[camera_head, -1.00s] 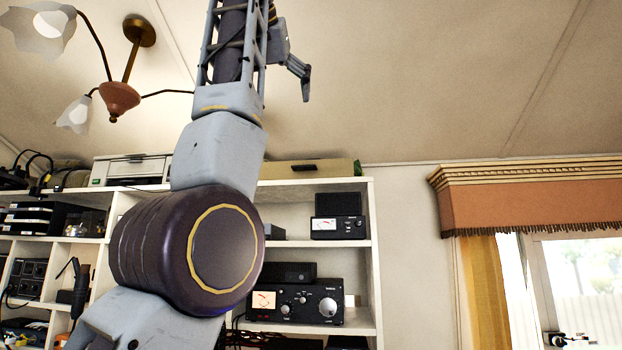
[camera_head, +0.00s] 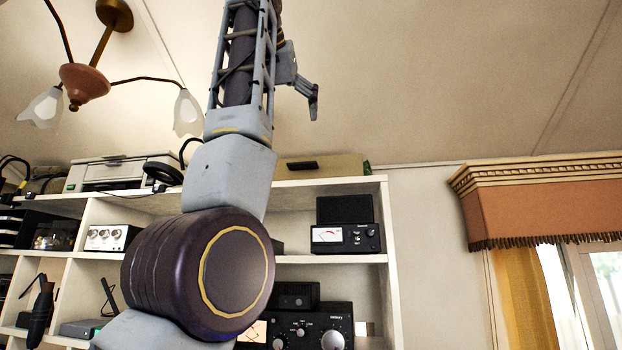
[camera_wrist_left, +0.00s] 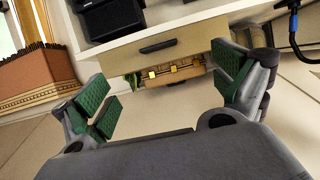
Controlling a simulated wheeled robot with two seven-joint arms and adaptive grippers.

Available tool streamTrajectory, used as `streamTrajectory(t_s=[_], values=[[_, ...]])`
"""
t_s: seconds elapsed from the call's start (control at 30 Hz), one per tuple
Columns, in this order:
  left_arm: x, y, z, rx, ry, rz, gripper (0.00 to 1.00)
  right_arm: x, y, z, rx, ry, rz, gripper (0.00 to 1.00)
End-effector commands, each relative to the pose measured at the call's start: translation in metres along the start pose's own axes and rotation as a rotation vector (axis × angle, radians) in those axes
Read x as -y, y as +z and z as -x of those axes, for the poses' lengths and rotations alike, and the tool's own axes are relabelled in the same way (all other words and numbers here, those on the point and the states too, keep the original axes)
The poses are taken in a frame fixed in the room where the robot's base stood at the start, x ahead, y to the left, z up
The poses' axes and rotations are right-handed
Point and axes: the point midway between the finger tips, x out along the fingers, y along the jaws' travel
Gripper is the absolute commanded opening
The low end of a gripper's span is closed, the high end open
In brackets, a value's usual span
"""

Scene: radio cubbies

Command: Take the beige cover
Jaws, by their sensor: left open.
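A long beige case or cover (camera_head: 340,166) with a dark handle lies on top of the white shelf unit, near its right end. My arm hides its left part in the head view. In the left wrist view the beige cover (camera_wrist_left: 205,37) shows beyond the fingers, its dark handle towards the shelf. My left gripper (camera_wrist_left: 170,88) is open with green finger pads apart and nothing between them. In the head view the left gripper (camera_head: 307,92) is raised near the ceiling, above the cover in the picture and apart from it. My right gripper is not in view.
A printer (camera_head: 115,173) stands on the shelf top to the left. The white shelf unit (camera_head: 383,262) holds radios (camera_head: 345,236). A ceiling lamp (camera_head: 84,82) hangs at upper left. A curtain valance (camera_head: 540,205) is at right. A brown thing with brass fittings (camera_wrist_left: 172,74) shows beside the cover.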

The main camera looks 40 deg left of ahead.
Motion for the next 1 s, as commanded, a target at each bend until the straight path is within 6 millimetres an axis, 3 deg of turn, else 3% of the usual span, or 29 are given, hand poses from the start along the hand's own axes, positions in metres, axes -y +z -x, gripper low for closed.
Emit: streamTrajectory(t_s=[0.63, 1.0], values=[[0.0, 0.0, -0.001, 0.0, 0.0, 0.0, 0.96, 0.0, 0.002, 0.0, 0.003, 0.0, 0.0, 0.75], [0.0, 0.0, -0.025, 0.001, 0.0, 0.001, 0.96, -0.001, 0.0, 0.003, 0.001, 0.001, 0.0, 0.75]])
